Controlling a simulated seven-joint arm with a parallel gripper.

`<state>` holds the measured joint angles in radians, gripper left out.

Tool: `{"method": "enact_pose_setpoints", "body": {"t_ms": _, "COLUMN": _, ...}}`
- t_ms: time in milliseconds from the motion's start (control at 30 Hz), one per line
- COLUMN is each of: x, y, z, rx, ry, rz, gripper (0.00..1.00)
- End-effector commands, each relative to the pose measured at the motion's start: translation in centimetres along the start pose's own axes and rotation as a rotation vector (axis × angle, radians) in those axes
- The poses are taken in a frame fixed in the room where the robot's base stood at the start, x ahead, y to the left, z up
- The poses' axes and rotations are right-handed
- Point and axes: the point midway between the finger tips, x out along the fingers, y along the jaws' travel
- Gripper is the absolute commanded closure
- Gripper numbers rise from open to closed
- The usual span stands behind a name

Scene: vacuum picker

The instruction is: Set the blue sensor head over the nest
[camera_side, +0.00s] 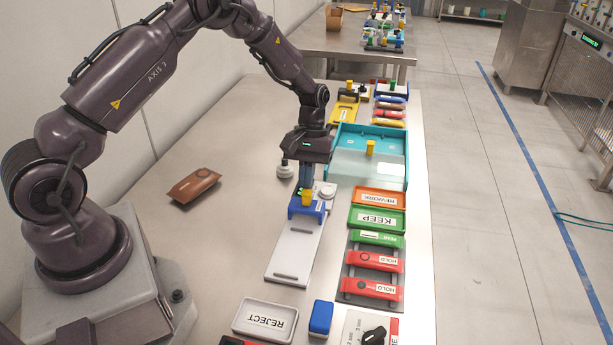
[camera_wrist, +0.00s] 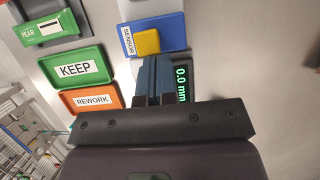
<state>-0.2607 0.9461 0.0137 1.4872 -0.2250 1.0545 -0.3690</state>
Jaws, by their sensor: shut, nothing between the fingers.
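The blue sensor head (camera_side: 297,209) sits at the far end of a long white slide plate (camera_side: 290,262) and has a yellow knob (camera_side: 307,198) on top. In the wrist view, the sensor head (camera_wrist: 168,28) carries a SENSOR label, with the knob (camera_wrist: 146,42) near its middle. My gripper (camera_side: 305,187) points down close to the knob in the side view. In the wrist view, my gripper (camera_wrist: 152,60) is shut and empty, its fingertips just beside the knob; I cannot tell whether they touch. No part is clearly marked as the nest.
REWORK (camera_side: 380,199) and KEEP (camera_side: 363,219) trays stand right of the slide, with red HOLD packs (camera_side: 375,261) nearer. A teal bin (camera_side: 372,133) lies behind. A brown pouch (camera_side: 194,186) lies left, and a REJECT tray (camera_side: 264,320) stands in front.

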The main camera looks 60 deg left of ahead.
Motion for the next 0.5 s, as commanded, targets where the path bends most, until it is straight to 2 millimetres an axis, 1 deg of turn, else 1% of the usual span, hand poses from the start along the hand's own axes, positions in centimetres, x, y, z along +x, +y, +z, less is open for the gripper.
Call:
{"method": "enact_pose_setpoints", "body": {"t_ms": 300, "x": 0.1, "y": 0.0, "z": 0.2, "rx": 0.000, "ry": -0.001, "rz": 0.000, "gripper": 1.00}}
{"method": "enact_pose_setpoints", "body": {"t_ms": 367, "x": 0.2, "y": 0.1, "z": 0.8, "rx": 0.002, "ry": -0.001, "rz": -0.001, "gripper": 1.00}}
{"method": "enact_pose_setpoints", "body": {"t_ms": 467, "x": 0.9, "y": 0.1, "z": 2.4, "rx": 0.003, "ry": -0.002, "rz": -0.001, "gripper": 1.00}}
{"method": "enact_pose_setpoints", "body": {"t_ms": 500, "x": 1.2, "y": 0.1, "z": 3.2, "rx": 0.002, "ry": -0.003, "rz": -0.002, "gripper": 1.00}}
